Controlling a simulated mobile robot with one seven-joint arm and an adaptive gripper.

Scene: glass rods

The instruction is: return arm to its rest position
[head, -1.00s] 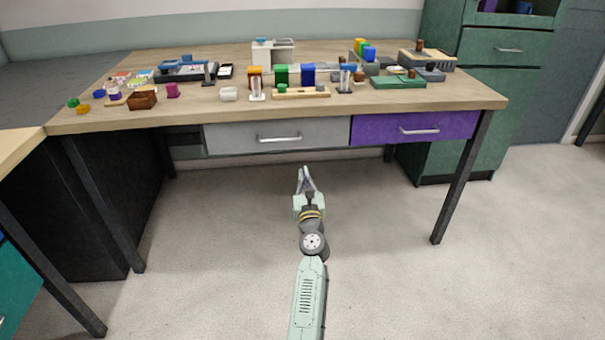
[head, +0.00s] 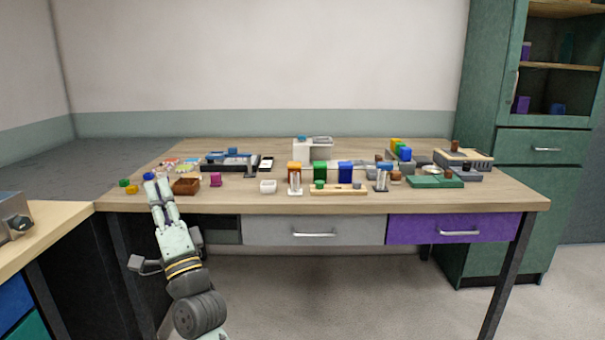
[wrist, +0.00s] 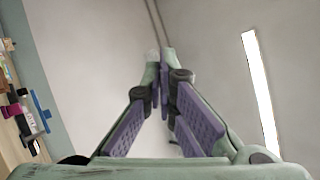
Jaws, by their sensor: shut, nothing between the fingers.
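My gripper (head: 158,190) is in front of the left end of the wooden table (head: 330,200) in the head view, its fingers pointing up. The fingers overlap the table's left front edge in the picture. In the wrist view my gripper (wrist: 160,52) has its two purple-padded fingers meeting at the tips with nothing between them. My arm comes up from the bottom left of the head view.
The table bears many small items, among them a brown box (head: 186,187) and a magenta block (head: 216,180) near my gripper. A grey drawer (head: 300,232) and a purple drawer (head: 450,230) are shut. A side counter (head: 50,235) stands at left.

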